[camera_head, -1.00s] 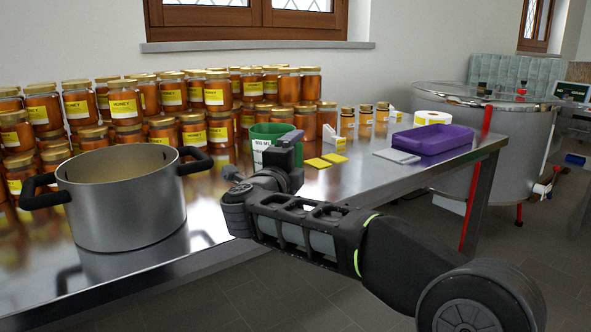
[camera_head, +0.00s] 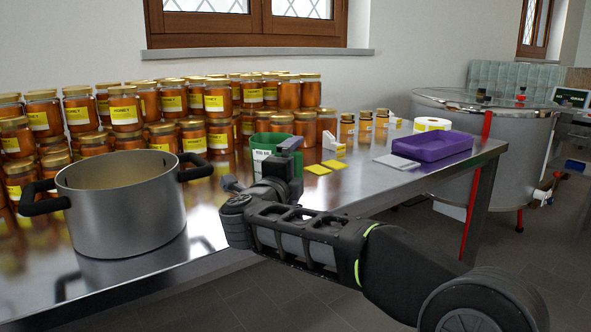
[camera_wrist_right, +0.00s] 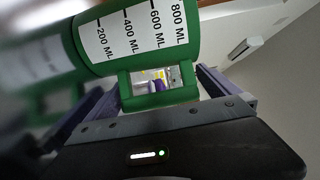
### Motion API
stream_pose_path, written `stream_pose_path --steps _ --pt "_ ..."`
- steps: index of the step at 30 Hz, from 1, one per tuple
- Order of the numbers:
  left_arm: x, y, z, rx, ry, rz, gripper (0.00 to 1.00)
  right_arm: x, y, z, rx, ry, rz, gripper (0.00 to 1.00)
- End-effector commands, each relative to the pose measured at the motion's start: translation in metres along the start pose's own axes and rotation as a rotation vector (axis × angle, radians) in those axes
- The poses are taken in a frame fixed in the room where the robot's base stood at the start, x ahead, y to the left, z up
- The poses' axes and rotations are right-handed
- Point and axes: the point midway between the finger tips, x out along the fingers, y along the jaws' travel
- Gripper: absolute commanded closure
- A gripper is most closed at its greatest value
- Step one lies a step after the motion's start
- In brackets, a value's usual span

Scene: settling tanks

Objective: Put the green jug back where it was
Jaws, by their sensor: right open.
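The green jug (camera_head: 261,143) stands upright on the steel table among the honey jars, its white scale label facing the front left. My right gripper (camera_head: 284,158) is in front of it and hides part of it. In the right wrist view the jug (camera_wrist_right: 88,35) fills the upper middle, with its marked scale up to 800 ML. Its square green handle sits between the two purple fingers of my open right gripper (camera_wrist_right: 150,92). Whether a finger touches the handle I cannot tell. The jug's base is mostly hidden. My left gripper is not in view.
A large steel pot (camera_head: 125,210) with black handles stands at the left. Stacked honey jars (camera_head: 218,102) line the back. Yellow cards (camera_head: 318,169), a purple tray (camera_head: 433,147) and a white-and-yellow roll (camera_head: 432,124) lie to the right. A steel tank (camera_head: 480,150) stands beyond the table.

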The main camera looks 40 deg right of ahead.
Motion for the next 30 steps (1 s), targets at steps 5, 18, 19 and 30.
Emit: stream_pose_path --steps 5,18,19,30 --pt "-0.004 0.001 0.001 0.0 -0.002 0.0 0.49 -0.026 -0.001 0.001 0.001 -0.005 0.0 0.0" --pt "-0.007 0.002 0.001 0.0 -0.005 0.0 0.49 -0.107 0.002 0.0 0.001 0.0 0.0 0.0" --pt "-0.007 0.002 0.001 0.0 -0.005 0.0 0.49 -0.11 0.001 0.0 0.001 -0.001 0.0 0.0" --pt "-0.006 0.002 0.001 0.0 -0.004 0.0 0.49 -0.116 0.0 0.0 0.0 -0.001 0.0 0.0"
